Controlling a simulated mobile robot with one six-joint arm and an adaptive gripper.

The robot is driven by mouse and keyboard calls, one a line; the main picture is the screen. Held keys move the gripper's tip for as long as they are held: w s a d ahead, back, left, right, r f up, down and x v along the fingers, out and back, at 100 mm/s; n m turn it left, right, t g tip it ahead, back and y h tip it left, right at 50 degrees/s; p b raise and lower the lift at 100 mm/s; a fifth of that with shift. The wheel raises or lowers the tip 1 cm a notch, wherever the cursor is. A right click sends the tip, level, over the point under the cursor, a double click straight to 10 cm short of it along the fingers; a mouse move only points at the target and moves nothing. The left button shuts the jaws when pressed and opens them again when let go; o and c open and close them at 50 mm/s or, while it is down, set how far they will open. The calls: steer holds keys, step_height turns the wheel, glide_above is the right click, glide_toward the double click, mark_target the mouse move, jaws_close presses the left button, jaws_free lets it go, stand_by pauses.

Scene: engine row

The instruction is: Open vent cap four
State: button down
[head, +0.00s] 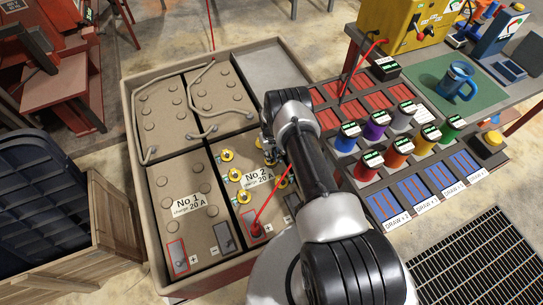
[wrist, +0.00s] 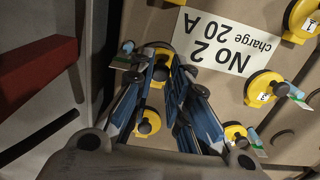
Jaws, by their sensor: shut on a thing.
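Yellow vent caps with dark knobs sit on the tan battery No 2 (head: 258,199), such as one at its left column (head: 236,175). In the wrist view my gripper (wrist: 166,68) points down at the battery, its blue fingers closed around the dark knob of a yellow cap (wrist: 162,52). I cannot read that cap's number. Another yellow cap (wrist: 149,121) shows between the fingers, nearer my palm. More caps (wrist: 264,89) lie to the right with small numbered labels.
Battery No 1 (head: 185,195) stands beside battery No 2 in a framed tray (head: 131,110). A red rod (head: 270,201) rises from No 2's front terminal. To the right, a bench holds several coloured cylinders (head: 376,126), a blue mug (head: 458,82) and a yellow box (head: 400,25).

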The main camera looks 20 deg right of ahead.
steer(key=shift+w+r+g, duration=0.15)
steer(key=shift+w+g, duration=0.2)
steer(key=shift+g, duration=0.25)
steer(key=c, duration=1.8)
jaws_free()
steer(key=shift+r, duration=0.15)
steer(key=r, duration=0.4)
steer(key=w+r, duration=0.1)
steer(key=r, duration=0.6)
steer(key=shift+w+r, duration=0.3)
steer(key=shift+r, duration=0.05)
